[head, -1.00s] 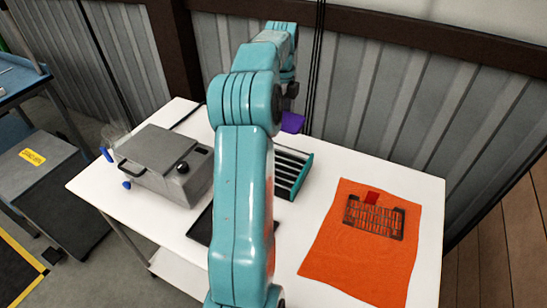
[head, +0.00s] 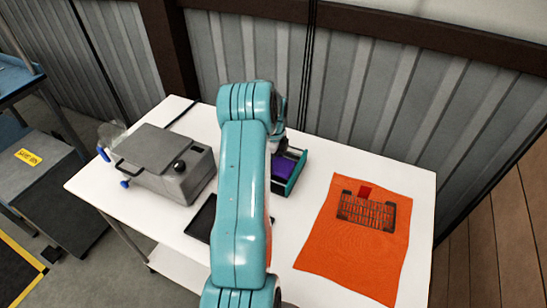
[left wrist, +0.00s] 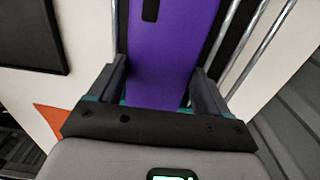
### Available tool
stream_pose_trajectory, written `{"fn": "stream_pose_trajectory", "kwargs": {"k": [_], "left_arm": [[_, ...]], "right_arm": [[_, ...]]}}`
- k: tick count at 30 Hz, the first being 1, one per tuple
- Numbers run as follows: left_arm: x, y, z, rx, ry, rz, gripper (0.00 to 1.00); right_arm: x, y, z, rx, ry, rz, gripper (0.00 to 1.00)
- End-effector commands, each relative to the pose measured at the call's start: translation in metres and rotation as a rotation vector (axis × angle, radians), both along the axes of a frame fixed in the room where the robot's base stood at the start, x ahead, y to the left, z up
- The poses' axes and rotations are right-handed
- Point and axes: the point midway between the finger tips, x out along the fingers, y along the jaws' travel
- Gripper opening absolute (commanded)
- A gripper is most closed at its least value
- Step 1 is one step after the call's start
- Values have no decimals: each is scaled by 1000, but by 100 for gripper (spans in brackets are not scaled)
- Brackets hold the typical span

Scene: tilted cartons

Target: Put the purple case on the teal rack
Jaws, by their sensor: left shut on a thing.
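The purple case (head: 285,168) lies over or in the teal rack (head: 299,180) in the head view; whether it rests fully on the rails I cannot tell. In the left wrist view, the purple case (left wrist: 172,50) is flat and long, with dark marks, and runs between the two fingers of my left gripper (left wrist: 160,75), which is shut on it. Silver rails of the rack (left wrist: 262,40) show to the right of the case. In the head view my left arm hides the gripper's fingers and the rack's left part. My right gripper is in neither view.
A grey lidded machine (head: 165,160) stands on the white table (head: 318,165) to the left. A black tray (head: 201,219) lies partly behind my arm. An orange cloth (head: 345,245) with a dark wire basket (head: 366,211) and a red piece (head: 365,191) lies to the right.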

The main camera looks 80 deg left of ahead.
Motion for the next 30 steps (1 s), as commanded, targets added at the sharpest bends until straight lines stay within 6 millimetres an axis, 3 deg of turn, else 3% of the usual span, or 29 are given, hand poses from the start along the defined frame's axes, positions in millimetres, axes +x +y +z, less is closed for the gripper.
{"fn": "stream_pose_trajectory", "kwargs": {"k": [11,12,13,14,24,30], "left_arm": [[0,0,-6,1,0,0,49],[0,0,-4,1,0,0,88],[0,0,-4,1,0,0,97],[0,0,-4,1,0,-1,100],[0,1,5,4,-1,-1,100],[1,2,48,9,-3,-2,100]], "right_arm": [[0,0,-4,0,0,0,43],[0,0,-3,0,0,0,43],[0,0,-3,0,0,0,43],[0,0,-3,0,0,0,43],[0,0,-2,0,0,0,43],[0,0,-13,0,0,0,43]]}}
